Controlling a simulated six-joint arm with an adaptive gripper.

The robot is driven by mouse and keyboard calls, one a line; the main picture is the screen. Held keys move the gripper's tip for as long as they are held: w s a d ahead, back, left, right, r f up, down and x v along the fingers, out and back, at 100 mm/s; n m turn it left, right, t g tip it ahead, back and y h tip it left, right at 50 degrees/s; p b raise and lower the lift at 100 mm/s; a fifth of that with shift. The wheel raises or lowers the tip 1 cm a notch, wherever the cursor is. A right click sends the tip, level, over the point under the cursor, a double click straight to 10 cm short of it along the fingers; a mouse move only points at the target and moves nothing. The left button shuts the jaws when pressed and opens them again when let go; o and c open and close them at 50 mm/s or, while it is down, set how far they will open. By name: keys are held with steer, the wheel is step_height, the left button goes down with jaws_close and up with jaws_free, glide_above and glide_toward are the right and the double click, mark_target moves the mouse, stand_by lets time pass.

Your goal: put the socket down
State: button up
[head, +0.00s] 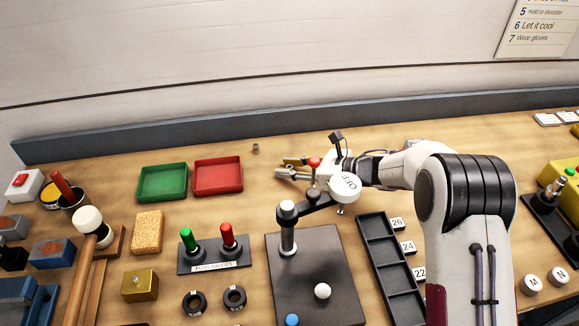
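A small grey cylinder (256,147), which looks like the socket, stands on the wooden bench near the back, right of the red tray. My gripper (282,168) points left, to the right of and a little nearer than this cylinder. Its fingers look spread with a gap between them, and they do not touch the cylinder. A yellowish piece shows at the far finger; I cannot tell what it is. A dark rack (377,262) with labels 26, 24 and 22 has compartments that look empty.
A post with a white OFF disc (345,186) on its arm stands in front of my gripper on a dark plate (316,262). A green tray (163,198) and red tray (218,193) lie left. Plug gauges (213,265) stand nearer. Bare bench lies around the cylinder.

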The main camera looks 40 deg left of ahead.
steer(key=shift+r, duration=0.1)
stand_by(0.3)
steer(key=shift+d+r, duration=0.1)
steer(key=shift+r, duration=0.05)
steer(key=v, duration=1.1)
steer(key=shift+w+d, duration=0.1)
steer(key=shift+d, duration=0.3)
stand_by(0.4)
